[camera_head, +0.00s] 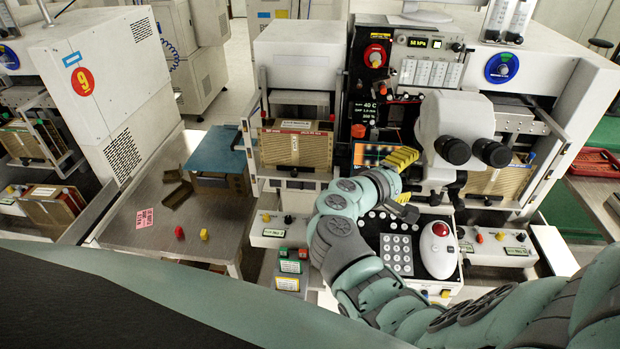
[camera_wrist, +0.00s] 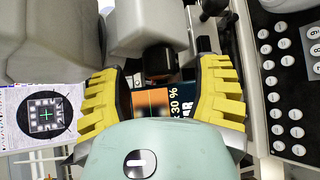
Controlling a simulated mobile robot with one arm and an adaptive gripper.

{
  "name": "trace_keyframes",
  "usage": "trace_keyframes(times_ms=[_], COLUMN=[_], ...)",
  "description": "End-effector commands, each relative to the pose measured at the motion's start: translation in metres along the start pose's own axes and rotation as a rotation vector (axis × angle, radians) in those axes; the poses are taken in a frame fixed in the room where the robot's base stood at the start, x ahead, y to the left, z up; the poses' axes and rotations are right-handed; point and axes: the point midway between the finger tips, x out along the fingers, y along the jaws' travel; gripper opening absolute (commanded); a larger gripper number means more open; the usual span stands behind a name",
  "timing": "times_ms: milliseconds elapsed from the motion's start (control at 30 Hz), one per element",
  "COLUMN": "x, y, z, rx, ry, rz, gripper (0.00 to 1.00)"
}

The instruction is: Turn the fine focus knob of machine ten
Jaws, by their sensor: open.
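A white bonding machine with a stereo microscope (camera_head: 456,118) stands right of machine nine; I see no number ten on it. My gripper (camera_head: 412,176) is open at the left of the microscope, its yellow fingers pointing toward it. In the wrist view my gripper (camera_wrist: 163,66) has one finger on each side of a dark round knob (camera_wrist: 158,60) on the grey microscope body (camera_wrist: 145,25). There is a gap on both sides of the knob, so nothing is gripped. I cannot tell if this is the fine focus knob. It is not clear in the head view.
Below my gripper are a keypad (camera_head: 396,254) and a white mouse-like control with a red ball (camera_head: 437,248). A lit screen (camera_head: 372,154) stands behind the fingers. Black eyepieces (camera_head: 491,152) jut forward to the right. Machine nine (camera_head: 95,90) and a steel table (camera_head: 150,235) lie left.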

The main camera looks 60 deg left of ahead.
Motion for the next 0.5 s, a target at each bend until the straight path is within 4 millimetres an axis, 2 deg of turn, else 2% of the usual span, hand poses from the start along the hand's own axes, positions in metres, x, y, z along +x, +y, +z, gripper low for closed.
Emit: trace_keyframes(times_ms=[300,500], x=[-0.067,-0.099], y=[-0.001,-0.001], z=[-0.003,-0.002], rx=[-0.002,-0.003], ry=[0.015,0.012], rz=[0.001,0.000], gripper=[0.64,0.64])
